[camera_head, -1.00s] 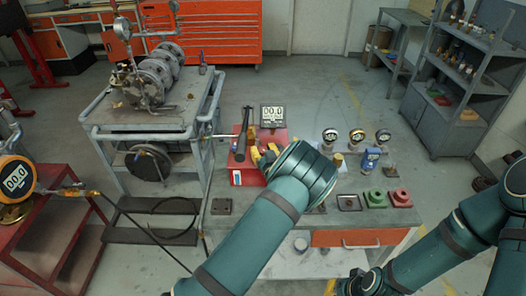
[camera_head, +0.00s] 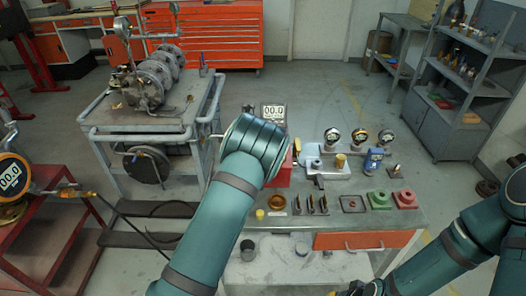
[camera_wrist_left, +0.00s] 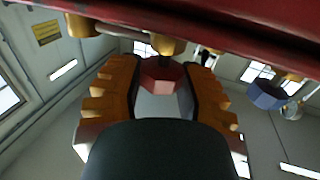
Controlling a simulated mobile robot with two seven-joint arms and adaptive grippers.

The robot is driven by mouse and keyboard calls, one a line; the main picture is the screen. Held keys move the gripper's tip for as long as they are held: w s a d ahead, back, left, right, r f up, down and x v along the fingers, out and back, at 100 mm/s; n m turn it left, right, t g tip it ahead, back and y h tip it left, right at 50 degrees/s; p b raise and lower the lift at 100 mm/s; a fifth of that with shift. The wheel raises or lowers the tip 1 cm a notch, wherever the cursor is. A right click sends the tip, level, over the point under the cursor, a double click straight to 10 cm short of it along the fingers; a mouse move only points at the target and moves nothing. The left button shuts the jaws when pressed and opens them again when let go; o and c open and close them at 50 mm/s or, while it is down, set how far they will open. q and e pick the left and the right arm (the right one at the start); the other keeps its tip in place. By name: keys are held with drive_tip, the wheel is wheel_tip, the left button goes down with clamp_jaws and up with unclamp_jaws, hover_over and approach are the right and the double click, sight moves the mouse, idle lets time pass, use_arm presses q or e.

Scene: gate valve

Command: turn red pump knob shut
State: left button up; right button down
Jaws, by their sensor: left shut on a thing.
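The red knob (camera_wrist_left: 161,75) is in the left wrist view, between the orange fingers of my left gripper (camera_wrist_left: 160,88), which is shut on it. A brass stem (camera_wrist_left: 167,44) joins the knob to the underside of a red body (camera_wrist_left: 230,30). In the head view my own left arm hides the knob and the left gripper. Part of the red pump (camera_head: 284,172) shows just right of that arm. Only a sliver of my right gripper (camera_head: 352,288) shows at the bottom edge, so its jaw state is unclear.
A blue knob (camera_wrist_left: 268,95) hangs at right in the wrist view. A cart (camera_head: 140,118) stands left.

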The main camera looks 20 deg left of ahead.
use_arm(q)
drive_tip(key=shift+r, duration=0.1)
idle(0.3)
drive_tip(key=o, duration=1.2)
drive_tip(key=s, duration=1.2)
